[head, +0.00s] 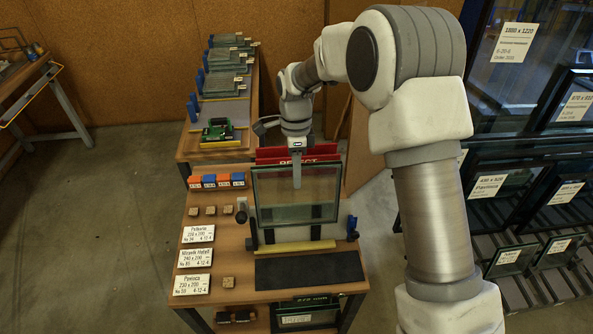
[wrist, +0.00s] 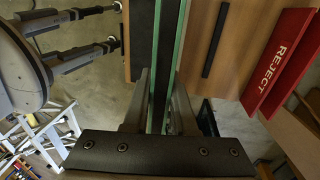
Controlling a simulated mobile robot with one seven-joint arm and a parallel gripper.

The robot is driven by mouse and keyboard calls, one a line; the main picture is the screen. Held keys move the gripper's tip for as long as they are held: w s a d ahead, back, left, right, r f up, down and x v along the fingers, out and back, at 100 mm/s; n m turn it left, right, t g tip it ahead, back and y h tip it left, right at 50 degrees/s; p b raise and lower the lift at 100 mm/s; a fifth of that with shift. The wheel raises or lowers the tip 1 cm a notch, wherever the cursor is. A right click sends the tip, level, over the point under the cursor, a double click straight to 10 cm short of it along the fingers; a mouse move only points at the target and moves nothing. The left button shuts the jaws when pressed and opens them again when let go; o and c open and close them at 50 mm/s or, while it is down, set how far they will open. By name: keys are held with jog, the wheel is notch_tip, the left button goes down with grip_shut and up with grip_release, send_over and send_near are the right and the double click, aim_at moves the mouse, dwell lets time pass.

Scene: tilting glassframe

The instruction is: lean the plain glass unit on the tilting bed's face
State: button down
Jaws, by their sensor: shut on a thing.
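The plain glass unit (head: 272,190) is a clear pane with dark edges, upright above the front bench. In the wrist view it shows edge-on as two green glass edges with a dark band between (wrist: 168,60). My gripper (head: 296,178) is shut on its top edge, near the middle, with the fingers along its sides (wrist: 158,100). The tilting bed, with a yellow strip (head: 296,247) along its front and dark posts at both sides, is at the pane's lower edge. I cannot tell whether the pane touches it.
A red REJECT bin (head: 275,155) stands behind the pane. Label cards (head: 195,258) and small wooden blocks (head: 210,210) lie at left on the bench. A dark mat (head: 308,270) lies in front. Racks of glass (head: 540,190) stand at right. Open floor (head: 120,220) is at left.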

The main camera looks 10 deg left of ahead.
aim_at(297, 203)
jog(key=shift+f+b, duration=1.85)
jog(key=shift+f, duration=1.15)
jog(key=shift+s+d+f+b, duration=0.15)
jog(key=shift+f+b, duration=0.5)
jog(key=shift+f, duration=0.35)
jog(key=shift+s+a+f+b, duration=0.1)
jog(key=shift+s+f+b, duration=0.05)
jog(key=shift+f+b, duration=0.65)
jog(key=shift+f, duration=0.35)
jog(key=c, duration=0.6)
grip_release()
jog(key=shift+c, duration=0.2)
jog(key=shift+s+d+f, duration=0.1)
